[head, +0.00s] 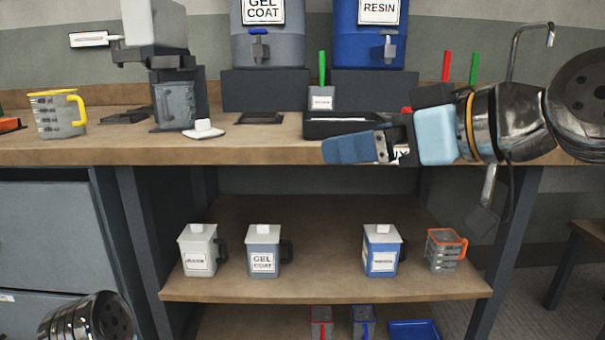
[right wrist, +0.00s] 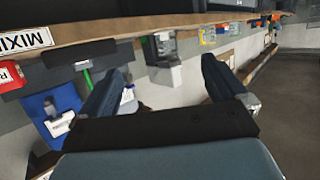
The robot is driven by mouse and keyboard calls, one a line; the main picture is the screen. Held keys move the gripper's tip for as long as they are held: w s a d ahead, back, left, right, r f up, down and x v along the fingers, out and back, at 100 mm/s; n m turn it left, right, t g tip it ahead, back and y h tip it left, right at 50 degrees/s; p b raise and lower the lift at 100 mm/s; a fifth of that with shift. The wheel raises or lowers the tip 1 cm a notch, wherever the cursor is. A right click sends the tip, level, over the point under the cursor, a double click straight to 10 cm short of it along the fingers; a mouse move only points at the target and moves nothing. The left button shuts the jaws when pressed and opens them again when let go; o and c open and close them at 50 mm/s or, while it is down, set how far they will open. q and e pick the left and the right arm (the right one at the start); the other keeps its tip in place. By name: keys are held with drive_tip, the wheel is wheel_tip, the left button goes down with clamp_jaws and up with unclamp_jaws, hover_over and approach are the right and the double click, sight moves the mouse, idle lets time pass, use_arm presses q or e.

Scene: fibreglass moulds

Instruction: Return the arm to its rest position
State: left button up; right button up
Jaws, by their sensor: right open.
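My right arm reaches in from the right in the head view, held in front of the workbench (head: 255,151). Its gripper (head: 338,149) points left at about the height of the bench's front edge, and its blue fingers overlap each other from this side. In the right wrist view the two fingers of my right gripper (right wrist: 160,78) stand wide apart with nothing held between them. My left gripper is out of view; only a rounded dark metal part of my left arm shows at the lower left of the head view.
A dark tray (head: 345,126) sits behind my right gripper. A yellow-handled measuring jug (head: 57,116) and a small white item (head: 203,129) stand left on the bench. Lidded gel coat (head: 263,262) and resin jugs (head: 381,262) and an orange-handled jug (head: 441,254) stand on the shelf below.

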drive_tip(key=w+a+f+m+g+h+p, duration=0.2)
drive_tip(key=w+f+m+h, duration=0.1)
drive_tip(key=w+f, duration=1.15)
wheel_tip(320, 180, down, 29)
drive_tip(key=d+m+g+h+p, duration=0.2)
drive_tip(key=m+g+p, duration=0.1)
drive_tip(key=m+p, duration=0.1)
drive_tip(key=s+d+f+m+g+p, duration=0.1)
drive_tip(key=s+f+m+g, duration=0.1)
drive_tip(key=s+f, duration=0.9)
drive_tip(key=s+d+f+m+g+h+p, duration=0.1)
drive_tip(key=s+d+f+g+p, duration=0.1)
drive_tip(key=s+f, duration=0.9)
drive_tip(key=shift+s+d+f+m+g+p, duration=0.2)
drive_tip(key=shift+s+f+m+g+p, duration=0.1)
drive_tip(key=shift+s+m, duration=0.1)
